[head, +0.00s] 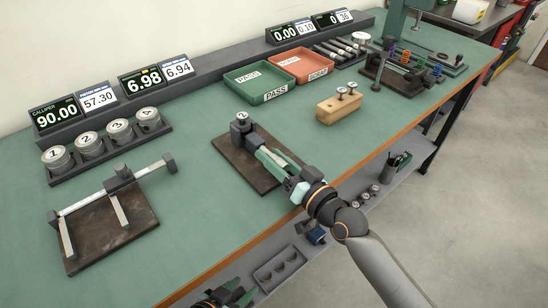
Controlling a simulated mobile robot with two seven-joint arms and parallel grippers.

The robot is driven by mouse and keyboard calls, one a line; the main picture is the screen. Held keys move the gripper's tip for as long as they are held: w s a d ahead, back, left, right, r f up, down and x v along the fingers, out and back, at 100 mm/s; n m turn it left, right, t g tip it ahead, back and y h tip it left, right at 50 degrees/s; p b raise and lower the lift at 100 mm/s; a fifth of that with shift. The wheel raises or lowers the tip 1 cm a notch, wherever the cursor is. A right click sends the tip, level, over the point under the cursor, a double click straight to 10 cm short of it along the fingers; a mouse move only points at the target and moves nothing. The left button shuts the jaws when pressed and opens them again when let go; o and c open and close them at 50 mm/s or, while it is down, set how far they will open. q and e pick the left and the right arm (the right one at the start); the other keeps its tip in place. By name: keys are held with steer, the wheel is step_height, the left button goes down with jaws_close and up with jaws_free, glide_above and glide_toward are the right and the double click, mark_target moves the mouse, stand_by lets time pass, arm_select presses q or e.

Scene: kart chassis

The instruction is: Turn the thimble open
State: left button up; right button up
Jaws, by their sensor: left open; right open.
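A dark base plate (228,155) lies near the table's front edge. A micrometer-like gauge stands on it, with a dark round-topped piece (242,122) marked with a number at its far end. My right gripper (276,158) reaches in from the lower right over this plate. Its open fingers lie along the gauge's thimble area and hide most of it. I cannot tell whether the fingers touch the thimble. My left gripper (232,293) is open at the bottom edge, below the table's front edge and away from the gauge.
A caliper (90,199) on a dark plate lies at left, behind it a rack of numbered cylinders (90,144). Green PASS (258,95) and red (303,79) trays, digital displays (145,80) and a wooden block (338,109) stand farther back. Green table is clear between them.

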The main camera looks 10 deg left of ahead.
jaws_close()
stand_by(0.3)
steer(key=shift+n, duration=0.3)
steer(key=n, duration=0.3)
steer(key=shift+n, duration=1.6)
jaws_free()
